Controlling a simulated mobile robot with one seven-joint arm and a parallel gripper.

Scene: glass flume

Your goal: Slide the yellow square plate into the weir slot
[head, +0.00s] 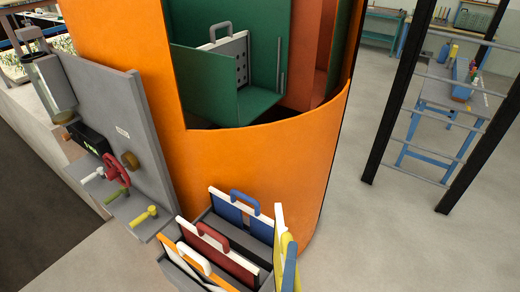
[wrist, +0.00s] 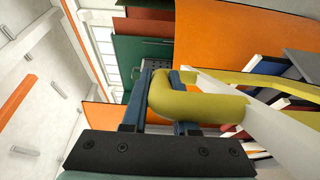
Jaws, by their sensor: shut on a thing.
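The yellow square plate (head: 282,238), with a white edge strip, stands nearly edge-on at the right of the plate rack in the head view. In the wrist view its thick yellow handle (wrist: 195,103) lies between the blue-grey fingers of my gripper (wrist: 168,78), which is shut on it. Part of the yellow plate (wrist: 268,85) and its white edge show to the right there. I cannot make out the weir slot clearly.
The grey rack (head: 250,240) holds a blue plate (head: 228,208), a red plate (head: 222,255) and an orange plate (head: 183,257). The orange curved wall (head: 270,155) rises behind it. A grey panel (head: 125,120) with a red valve wheel stands left.

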